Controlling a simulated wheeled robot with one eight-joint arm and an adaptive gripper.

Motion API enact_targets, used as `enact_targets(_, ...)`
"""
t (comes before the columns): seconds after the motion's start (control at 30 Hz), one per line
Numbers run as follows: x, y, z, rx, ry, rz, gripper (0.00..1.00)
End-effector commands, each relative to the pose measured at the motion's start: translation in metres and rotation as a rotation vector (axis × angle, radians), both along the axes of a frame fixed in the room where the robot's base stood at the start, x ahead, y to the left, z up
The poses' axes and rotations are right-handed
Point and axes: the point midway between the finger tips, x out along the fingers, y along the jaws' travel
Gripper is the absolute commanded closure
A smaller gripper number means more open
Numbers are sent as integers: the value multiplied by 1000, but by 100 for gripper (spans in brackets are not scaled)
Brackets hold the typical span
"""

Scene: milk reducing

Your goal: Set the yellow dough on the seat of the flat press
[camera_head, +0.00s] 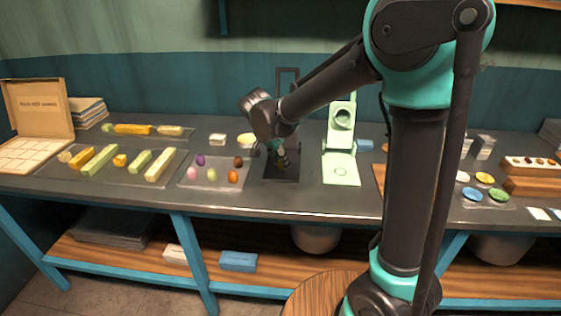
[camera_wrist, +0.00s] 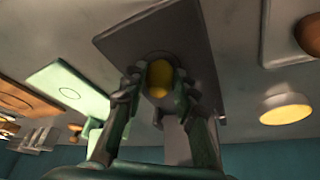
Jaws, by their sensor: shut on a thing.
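The yellow dough (camera_wrist: 159,74) sits between the two fingers of my gripper (camera_wrist: 160,84) in the wrist view. My gripper is shut on it. Beyond the dough lies the dark flat press (camera_wrist: 190,28), with a round seat partly visible around the dough. In the camera_head view my gripper (camera_head: 281,160) points down over the dark base of the press (camera_head: 285,176), whose upright frame stands behind it. My fingers hide the dough and much of the base there. I cannot tell whether the dough touches the seat.
A pale green press (camera_head: 341,168) stands close to the right. A clear tray (camera_head: 217,184) with several coloured dough balls lies to the left. A white dish with a yellow top (camera_head: 246,140) is behind left. Long dough bars (camera_head: 95,160) lie farther left.

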Motion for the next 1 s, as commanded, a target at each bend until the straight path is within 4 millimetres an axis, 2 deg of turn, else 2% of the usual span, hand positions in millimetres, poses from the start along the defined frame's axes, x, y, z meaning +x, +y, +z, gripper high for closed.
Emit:
enact_targets(0.43, 0, 0, -3, 0, 0, 0, 92)
enact_targets(0.47, 0, 0, -3, 0, 0, 0, 70)
enact_targets(0.63, 0, 0, -3, 0, 0, 0, 49)
enact_targets(0.87, 0, 0, -3, 0, 0, 0, 47)
enact_targets(1.0, 0, 0, -3, 0, 0, 0, 29)
